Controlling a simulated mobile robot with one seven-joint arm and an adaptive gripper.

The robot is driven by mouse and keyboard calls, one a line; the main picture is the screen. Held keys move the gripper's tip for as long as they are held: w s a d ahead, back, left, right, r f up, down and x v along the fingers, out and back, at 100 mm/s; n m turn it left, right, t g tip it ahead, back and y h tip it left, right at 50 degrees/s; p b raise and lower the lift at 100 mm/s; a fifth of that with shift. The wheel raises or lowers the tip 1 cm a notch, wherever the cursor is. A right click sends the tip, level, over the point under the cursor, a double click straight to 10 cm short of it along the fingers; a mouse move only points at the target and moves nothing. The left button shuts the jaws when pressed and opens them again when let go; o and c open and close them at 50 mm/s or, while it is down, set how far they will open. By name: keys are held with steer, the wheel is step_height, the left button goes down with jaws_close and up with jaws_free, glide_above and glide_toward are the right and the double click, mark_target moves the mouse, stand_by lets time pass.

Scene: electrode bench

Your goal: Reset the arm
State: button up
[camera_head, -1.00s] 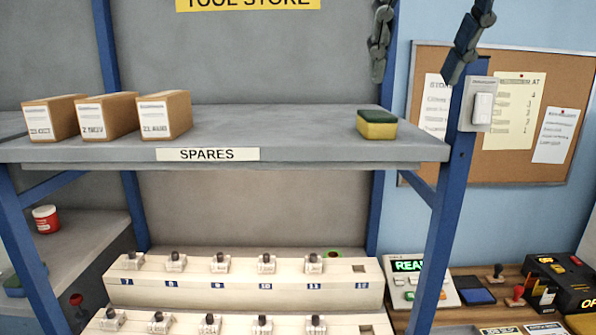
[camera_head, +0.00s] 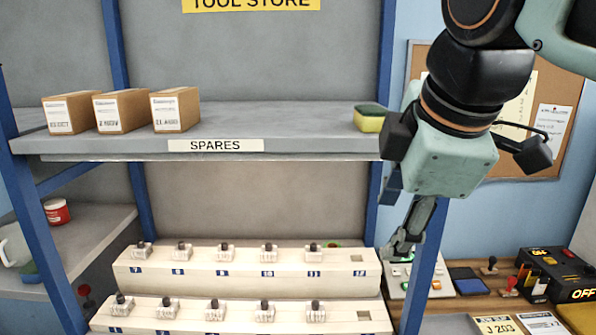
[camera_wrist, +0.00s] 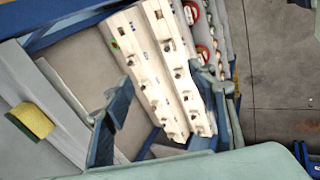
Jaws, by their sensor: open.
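My gripper (camera_head: 408,243) hangs from my arm at the right of the head view, pointing down in front of the shelf's right end. One finger shows clearly there; the other is hard to make out. In the wrist view my gripper (camera_wrist: 168,115) is open, its two fingers spread apart with nothing between them. The slotted cream racks show beyond the fingers. My wrist and forearm run up to the top right corner and cover the shelf's right front corner and part of the notice board.
A yellow-green sponge (camera_head: 369,120) lies on the spares shelf (camera_head: 300,135) beside my wrist. Several boxes (camera_head: 122,110) stand at its left. Cream racks (camera_head: 240,272) with electrode holders are below. Blue posts (camera_head: 424,262) frame the shelf. Switch boxes (camera_head: 560,275) stand at right.

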steer(key=s+f+m, duration=0.2)
steer(key=f+m, duration=0.6)
steer(key=f, duration=0.1)
steer(key=s+d+f+m, duration=0.1)
steer(key=s+f+m, duration=0.2)
steer(key=f+m, duration=0.5)
step_height(320, 180, down, 3)
steer(key=shift+s+r+m+h, duration=0.2)
steer(key=shift+m+h, duration=0.1)
steer(key=shift+m, duration=0.1)
